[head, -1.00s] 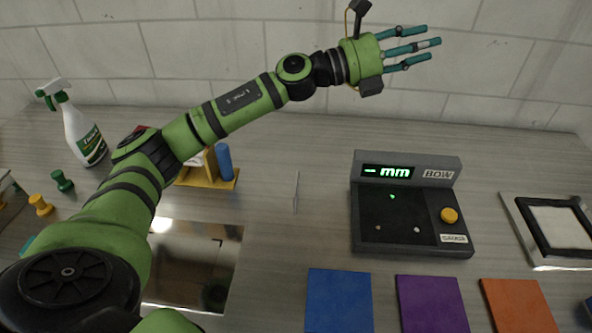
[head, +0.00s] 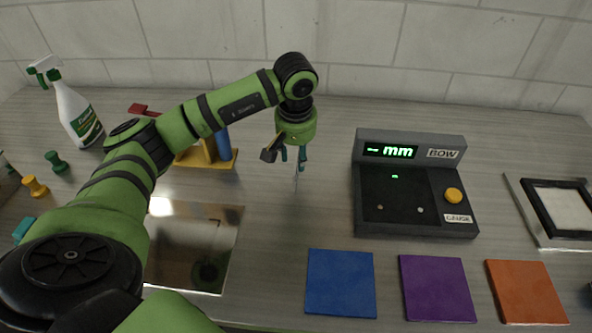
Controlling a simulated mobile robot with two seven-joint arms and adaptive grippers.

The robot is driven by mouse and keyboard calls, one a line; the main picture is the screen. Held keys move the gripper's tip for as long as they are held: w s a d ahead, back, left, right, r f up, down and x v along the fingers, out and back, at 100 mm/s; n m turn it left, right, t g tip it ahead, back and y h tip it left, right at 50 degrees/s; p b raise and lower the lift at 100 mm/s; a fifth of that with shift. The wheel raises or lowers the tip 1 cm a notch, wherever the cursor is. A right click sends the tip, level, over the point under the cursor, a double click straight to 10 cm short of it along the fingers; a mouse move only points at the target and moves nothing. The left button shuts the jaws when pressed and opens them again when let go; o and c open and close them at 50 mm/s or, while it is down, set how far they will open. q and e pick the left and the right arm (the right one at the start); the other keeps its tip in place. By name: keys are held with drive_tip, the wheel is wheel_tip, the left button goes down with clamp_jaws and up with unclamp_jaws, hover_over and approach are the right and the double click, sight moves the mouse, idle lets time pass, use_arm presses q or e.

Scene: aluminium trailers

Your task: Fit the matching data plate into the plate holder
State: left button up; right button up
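My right gripper is not in view.
A grey gauge box (head: 412,185) with a green "mm" display stands right of my gripper. Blue (head: 340,283), purple (head: 437,288) and orange (head: 526,291) squares lie in front. A mirror-like sheet (head: 195,250), spray bottle (head: 76,112) and yellow stand (head: 205,156) are left.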

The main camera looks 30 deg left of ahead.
sight(298, 178)
use_arm(q)
drive_tip(key=f, duration=0.2)
drive_tip(key=f+p, duration=0.2)
drive_tip(key=f, duration=0.1)
drive_tip(key=shift+w+a+f, duration=0.1)
drive_tip(key=shift+w+f, duration=0.25)
drive_tip(key=shift+w, duration=0.05)
drive_tip(key=shift+f, duration=0.3)
idle(0.3)
clamp_jaws()
